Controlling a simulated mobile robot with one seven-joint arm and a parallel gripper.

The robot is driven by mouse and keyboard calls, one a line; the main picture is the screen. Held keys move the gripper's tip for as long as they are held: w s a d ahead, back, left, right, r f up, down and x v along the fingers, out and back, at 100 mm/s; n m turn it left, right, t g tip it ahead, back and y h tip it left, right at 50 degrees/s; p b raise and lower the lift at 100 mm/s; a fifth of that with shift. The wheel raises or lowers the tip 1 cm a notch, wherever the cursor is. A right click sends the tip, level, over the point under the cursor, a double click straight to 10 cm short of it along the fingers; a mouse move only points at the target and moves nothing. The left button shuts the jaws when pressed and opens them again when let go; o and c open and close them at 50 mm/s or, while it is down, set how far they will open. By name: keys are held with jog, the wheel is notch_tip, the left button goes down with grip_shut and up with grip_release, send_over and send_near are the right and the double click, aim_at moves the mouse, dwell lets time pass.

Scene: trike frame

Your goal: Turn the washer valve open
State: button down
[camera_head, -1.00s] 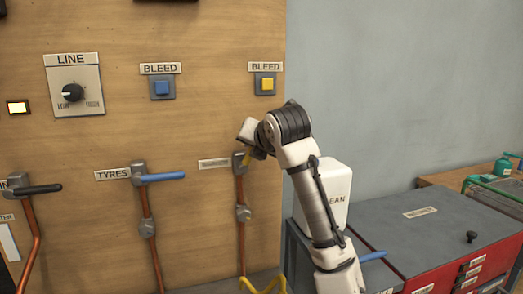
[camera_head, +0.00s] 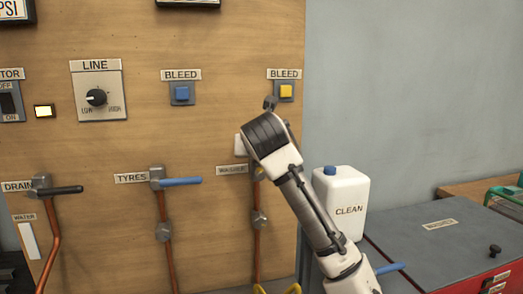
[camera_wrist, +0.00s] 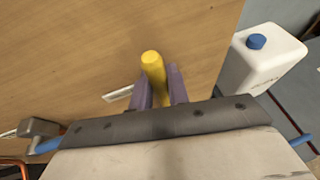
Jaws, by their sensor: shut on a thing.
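The washer valve (camera_head: 258,172) is on the wooden panel by the WASHER label, at the top of a copper pipe. My arm hides most of it in the head view. Its yellow handle (camera_wrist: 152,62) shows in the wrist view, with its rounded end sticking out past the fingers. My gripper (camera_wrist: 159,84) is shut on this handle, one purple-grey finger on each side. In the head view the fingers are hidden behind my wrist. The handle's exact angle cannot be told.
The TYRES valve (camera_head: 180,181) with its blue lever and the DRAIN valve (camera_head: 58,190) with its black lever are to the left. A yellow BLEED button (camera_head: 286,91) is just above my wrist. A white CLEAN jug (camera_head: 347,208) stands close on the right.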

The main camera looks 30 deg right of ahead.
jog(key=shift+f, duration=0.1)
jog(key=c, duration=1.3)
grip_release()
jog(key=shift+a, duration=0.1)
jog(key=shift+c, duration=0.2)
jog(key=b+v, duration=0.3)
jog(key=v, duration=1)
jog(key=shift+s+r, duration=0.25)
jog(key=shift+s, duration=0.05)
jog(key=shift+a, duration=0.1)
